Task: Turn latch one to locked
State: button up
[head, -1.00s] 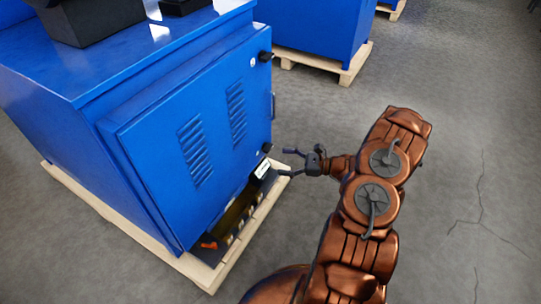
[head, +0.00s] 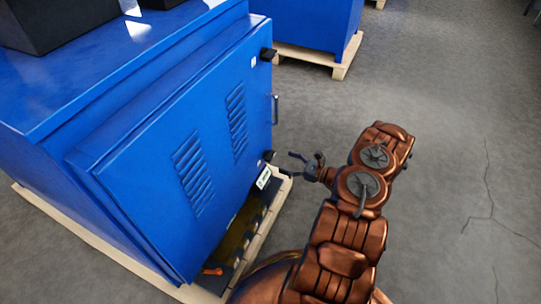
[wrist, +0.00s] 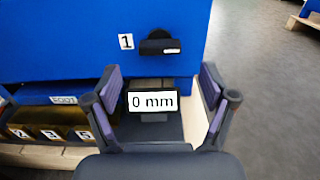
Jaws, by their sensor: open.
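Latch one is a black knob (wrist: 160,45) on the lower corner of the blue cabinet door (wrist: 70,40), beside a white label "1" (wrist: 126,41) in the wrist view. A short pale mark shows on its lower right, and the knob looks roughly horizontal. It also shows in the head view as the lower black latch (head: 268,156). My gripper (wrist: 161,80) is open and empty, with its fingers spread to either side below the latch, apart from it. In the head view my gripper (head: 291,164) is just right of the door's lower corner.
A small display reading "0 mm" (wrist: 153,101) stands between the fingers in the wrist view, below the door. A second latch (head: 268,54) and a handle (head: 275,109) are higher on the door. A wooden pallet (head: 268,228) edges the cabinet's base. Floor to the right is clear.

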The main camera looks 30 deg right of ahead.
aim_at(270, 156)
jog(key=b+x, duration=0.1)
jog(key=x, duration=0.5)
jog(key=shift+c, duration=0.3)
jog(key=c, duration=1.1)
jog(key=shift+a, duration=0.1)
jog(key=shift+n, duration=0.4)
jog(key=n+b, duration=0.8)
jog(key=n, duration=0.9)
jog(key=shift+a, duration=0.1)
jog(key=shift+b, duration=0.3)
